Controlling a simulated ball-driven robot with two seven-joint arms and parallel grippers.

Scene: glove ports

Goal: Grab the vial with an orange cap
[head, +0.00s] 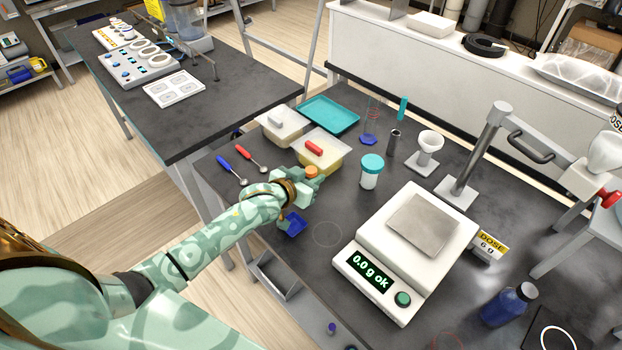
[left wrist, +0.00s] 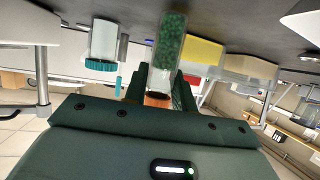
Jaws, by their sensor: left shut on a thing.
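The vial with the orange cap (head: 311,171) is between the fingers of my left gripper (head: 309,182) in the head view; its body is mostly hidden there by the gripper. In the left wrist view, which looks upside down, the clear vial (left wrist: 168,42) holds green granules. Its orange cap (left wrist: 156,101) lies between the dark fingers, which are closed on the vial. I cannot tell whether its bottom touches the table. My right gripper is not in view.
A teal-capped jar (head: 371,165) stands right of the gripper, with the white scale (head: 378,275) reading 0.0 g in front. Bins with red (head: 334,158) and grey handles stand behind.

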